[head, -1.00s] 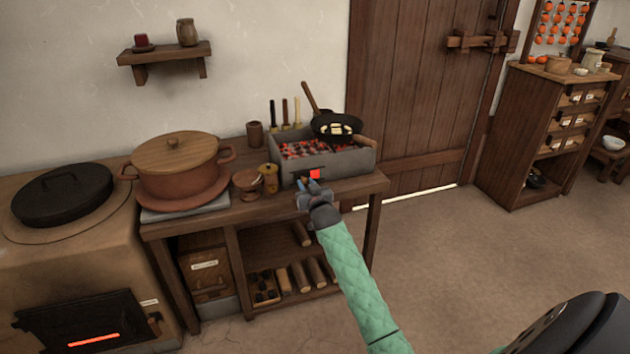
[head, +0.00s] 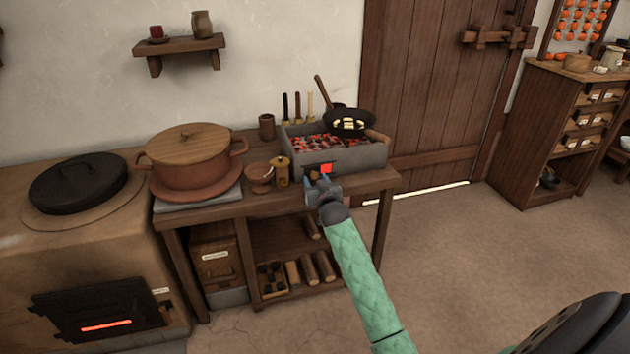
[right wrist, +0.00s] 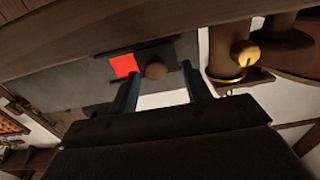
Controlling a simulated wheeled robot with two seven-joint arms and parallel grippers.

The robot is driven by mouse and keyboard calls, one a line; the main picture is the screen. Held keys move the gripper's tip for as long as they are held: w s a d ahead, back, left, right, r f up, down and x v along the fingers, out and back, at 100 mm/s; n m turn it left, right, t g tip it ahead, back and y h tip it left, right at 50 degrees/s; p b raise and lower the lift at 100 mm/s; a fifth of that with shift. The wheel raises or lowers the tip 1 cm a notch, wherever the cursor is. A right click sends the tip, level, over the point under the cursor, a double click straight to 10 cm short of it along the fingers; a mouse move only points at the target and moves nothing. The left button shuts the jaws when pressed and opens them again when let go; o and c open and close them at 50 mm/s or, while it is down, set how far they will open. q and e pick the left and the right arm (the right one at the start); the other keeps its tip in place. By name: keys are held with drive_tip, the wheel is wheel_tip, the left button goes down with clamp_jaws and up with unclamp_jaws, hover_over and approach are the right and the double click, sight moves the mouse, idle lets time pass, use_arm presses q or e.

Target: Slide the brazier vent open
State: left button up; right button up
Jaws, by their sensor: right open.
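The brazier (head: 352,160) is a grey box of glowing coals near the right end of the wooden bench. Its front has a bright red patch at the vent (head: 326,168), which also shows in the right wrist view (right wrist: 123,66). Beside the patch is a round brown knob (right wrist: 156,70). My right gripper (head: 321,183) is at the brazier's front. In the right wrist view its open fingers (right wrist: 161,70) appear on either side of the knob; contact cannot be told. My left gripper is not in view.
A pan (head: 349,123) sits over the brazier's back right. A small lidded jar (head: 282,172), a brown bowl (head: 260,176) and a large lidded pot (head: 188,160) stand left of it. Logs lie on the lower shelf. The floor (head: 450,270) to the right is clear.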

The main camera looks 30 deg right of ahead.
drive_tip(key=v, duration=0.7)
idle(0.6)
